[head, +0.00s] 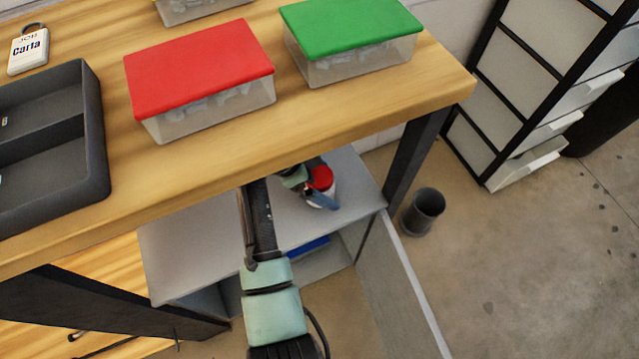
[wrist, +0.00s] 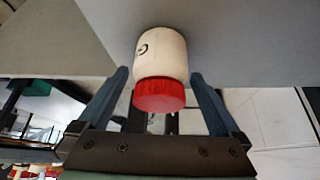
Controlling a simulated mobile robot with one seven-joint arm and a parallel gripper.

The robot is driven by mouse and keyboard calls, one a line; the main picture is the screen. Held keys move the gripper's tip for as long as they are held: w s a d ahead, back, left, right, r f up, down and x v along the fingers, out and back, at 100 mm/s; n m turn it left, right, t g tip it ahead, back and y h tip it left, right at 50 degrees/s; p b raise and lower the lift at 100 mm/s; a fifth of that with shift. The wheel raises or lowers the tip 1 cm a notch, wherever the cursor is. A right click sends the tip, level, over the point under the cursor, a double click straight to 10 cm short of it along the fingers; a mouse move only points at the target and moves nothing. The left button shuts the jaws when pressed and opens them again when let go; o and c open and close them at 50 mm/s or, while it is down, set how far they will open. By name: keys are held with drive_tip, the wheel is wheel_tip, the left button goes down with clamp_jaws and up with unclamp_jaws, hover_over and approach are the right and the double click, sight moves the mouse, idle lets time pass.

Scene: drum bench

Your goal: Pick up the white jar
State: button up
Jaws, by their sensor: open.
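The white jar (wrist: 160,53) has a red lid and a dark mark on its side. In the wrist view it stands on a grey surface, with its lid towards my gripper. My gripper (wrist: 160,76) is open, with one blue finger on each side of the jar. Gaps show between the fingers and the jar, so it is not gripped. In the head view the jar (head: 321,178) shows mostly as its red lid on the grey shelf under the bench. My gripper (head: 313,184) is around it there and hides part of its body.
The wooden bench top (head: 200,165) overhangs the grey shelf (head: 185,240) and my arm reaches under its edge. A red-lidded box (head: 200,68), a green-lidded box (head: 350,30) and a dark tray (head: 98,130) are on top. A bench leg (head: 413,150) and dark bin (head: 422,212) stand right.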

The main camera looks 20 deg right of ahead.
drive_tip(key=shift+x, duration=1.15)
drive_tip(key=shift+a, duration=0.15)
drive_tip(key=c, duration=1.4)
drive_tip(key=shift+c, duration=0.6)
drive_tip(key=shift+r, duration=0.15)
